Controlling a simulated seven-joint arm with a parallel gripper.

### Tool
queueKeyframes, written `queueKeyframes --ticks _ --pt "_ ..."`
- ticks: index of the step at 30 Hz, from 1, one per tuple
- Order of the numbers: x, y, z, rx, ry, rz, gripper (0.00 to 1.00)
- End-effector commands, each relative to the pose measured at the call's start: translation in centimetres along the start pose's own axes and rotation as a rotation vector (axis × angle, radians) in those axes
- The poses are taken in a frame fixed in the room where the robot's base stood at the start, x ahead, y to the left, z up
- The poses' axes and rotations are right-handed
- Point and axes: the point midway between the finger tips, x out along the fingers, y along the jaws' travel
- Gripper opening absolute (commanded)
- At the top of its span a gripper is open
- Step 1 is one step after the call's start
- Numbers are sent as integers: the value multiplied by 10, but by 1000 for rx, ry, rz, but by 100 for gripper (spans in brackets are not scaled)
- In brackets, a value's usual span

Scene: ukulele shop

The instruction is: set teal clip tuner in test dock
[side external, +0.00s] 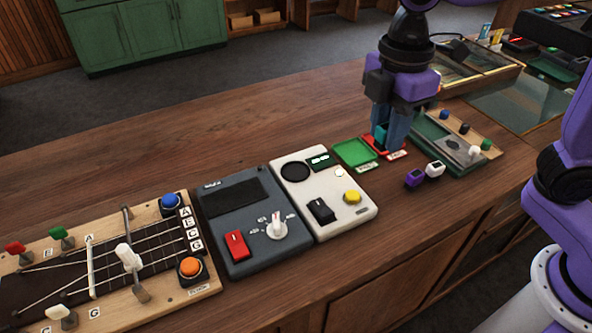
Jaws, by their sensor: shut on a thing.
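My gripper (389,138) points down over a small red tray (371,142). It is shut on the teal clip tuner (381,131), which shows only partly between the dark fingers. I cannot tell whether the tuner touches the tray. No label that I can read names the test dock. A white box (330,213) with a round black pad, a small lit display, a black switch and a yellow button stands left of the gripper.
A green tray (354,153) adjoins the red tray. Purple (414,178) and white (434,169) tuners lie in front of the gripper. A green-and-wood pegged board (458,140) is close right. A grey box (246,215) and stringed board (110,255) stand left. Front counter is clear.

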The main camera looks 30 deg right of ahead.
Motion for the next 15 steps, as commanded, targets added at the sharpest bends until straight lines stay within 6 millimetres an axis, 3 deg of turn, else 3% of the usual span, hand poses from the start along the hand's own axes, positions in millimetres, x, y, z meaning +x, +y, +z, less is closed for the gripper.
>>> queueKeyframes --ticks 8,15 --pt "4 23 -16 9 -1 -1 0" --pt "24 57 -38 10 -2 -2 0"
